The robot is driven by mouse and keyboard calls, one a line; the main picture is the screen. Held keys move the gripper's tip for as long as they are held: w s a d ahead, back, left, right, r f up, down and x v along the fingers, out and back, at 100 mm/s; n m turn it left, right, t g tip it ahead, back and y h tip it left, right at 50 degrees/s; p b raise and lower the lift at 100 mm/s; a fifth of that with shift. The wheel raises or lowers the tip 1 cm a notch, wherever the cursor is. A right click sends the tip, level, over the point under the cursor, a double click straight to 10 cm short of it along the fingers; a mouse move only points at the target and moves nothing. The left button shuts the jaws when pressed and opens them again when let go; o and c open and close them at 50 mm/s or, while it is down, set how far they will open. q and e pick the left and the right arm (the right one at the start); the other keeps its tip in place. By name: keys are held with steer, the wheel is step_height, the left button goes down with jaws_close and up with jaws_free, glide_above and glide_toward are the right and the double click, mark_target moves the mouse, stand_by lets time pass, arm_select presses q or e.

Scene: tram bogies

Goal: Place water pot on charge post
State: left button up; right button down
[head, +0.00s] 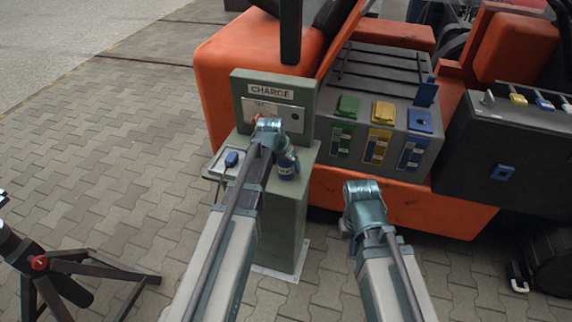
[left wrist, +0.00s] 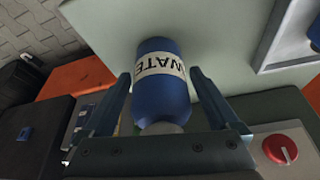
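The water pot (head: 287,170) is a dark blue bottle with a pale label, on or just over the ledge of the green charge post (head: 283,220). In the left wrist view the pot (left wrist: 162,88) shows "WATE" on its label, its pale cap nearest the camera. My left gripper (head: 283,157) is around the pot, one finger on each side, with narrow gaps showing at the tips in the left wrist view (left wrist: 160,72). It looks open. My right gripper (head: 355,188) is in the air right of the post; its fingertips are hidden.
The post's CHARGE panel (head: 272,92) has a red knob (left wrist: 281,150) close beside my left gripper. A tray (head: 226,162) with a blue item juts from the post's left. An orange vehicle (head: 230,70) stands behind, and a dark tripod (head: 75,275) at left.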

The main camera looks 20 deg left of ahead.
arm_select(q)
steer(key=shift+r, duration=0.1)
steer(key=shift+r, duration=0.15)
steer(key=p+v, duration=1.2)
steer(key=s+d+f+g+y, duration=0.1)
steer(key=s+d+g, duration=0.1)
steer(key=s+d, duration=0.5)
steer(key=s+d+f+m+g+y, duration=0.1)
steer(key=s+d+g, duration=0.1)
steer(key=s+d, duration=0.5)
steer(key=s, duration=0.6)
steer(key=shift+g+b, duration=0.3)
steer(key=shift+r, duration=0.1)
